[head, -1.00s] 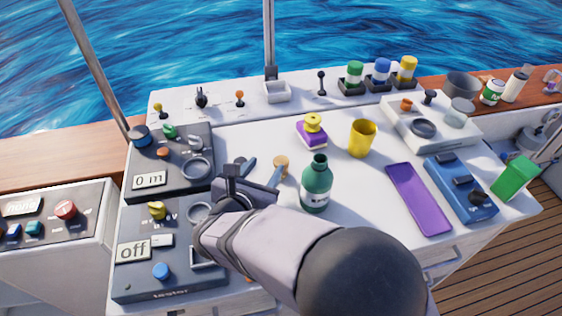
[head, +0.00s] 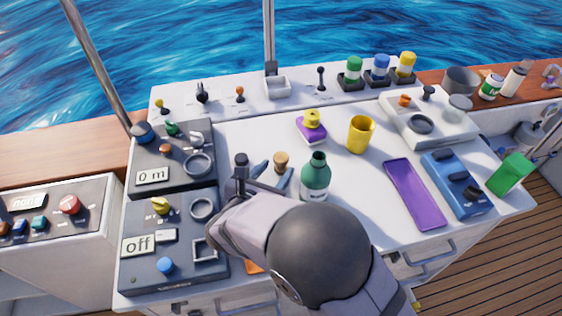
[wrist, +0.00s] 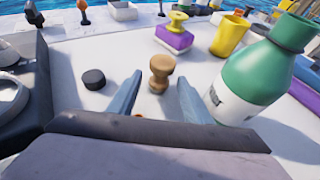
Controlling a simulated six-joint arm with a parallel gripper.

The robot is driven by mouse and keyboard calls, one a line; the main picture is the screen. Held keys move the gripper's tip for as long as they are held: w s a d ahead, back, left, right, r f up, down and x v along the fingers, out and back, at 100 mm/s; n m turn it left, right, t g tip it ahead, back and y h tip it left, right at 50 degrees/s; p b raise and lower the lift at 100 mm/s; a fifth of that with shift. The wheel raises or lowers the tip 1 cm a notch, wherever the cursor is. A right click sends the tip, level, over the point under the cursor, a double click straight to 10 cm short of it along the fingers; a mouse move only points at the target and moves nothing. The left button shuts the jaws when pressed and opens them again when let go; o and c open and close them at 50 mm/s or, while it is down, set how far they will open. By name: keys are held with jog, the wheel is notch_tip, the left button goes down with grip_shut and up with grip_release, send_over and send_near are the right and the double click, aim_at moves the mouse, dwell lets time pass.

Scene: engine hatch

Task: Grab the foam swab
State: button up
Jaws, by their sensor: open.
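A purple block with a yellow knob on top (head: 311,126) stands on the white worktop, and it looks most like the foam swab. It also shows in the wrist view (wrist: 175,34), upright and beyond my fingers. My gripper (head: 272,177) is open and empty, its two blue-grey fingers spread, on the near side of the block and apart from it. In the wrist view my gripper (wrist: 157,94) has a small tan spool-shaped piece (wrist: 160,70) in the gap just ahead of its fingertips. Whether that piece touches the fingers is unclear.
A green bottle (head: 316,176) stands close to the right of my fingers. A yellow cup (head: 361,135) is right of the block. A dark round cap (wrist: 94,79) lies left of my fingers. A purple tray (head: 413,194) lies farther right. Dark control panels (head: 170,272) border the left.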

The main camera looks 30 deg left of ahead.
aim_at(279, 166)
jog(key=shift+p+x, duration=0.6)
jog(key=shift+x, duration=1.55)
jog(key=c, duration=1)
jog(key=shift+r, duration=0.1)
jog(key=shift+r+b, duration=0.7)
jog(key=shift+r, duration=4.35)
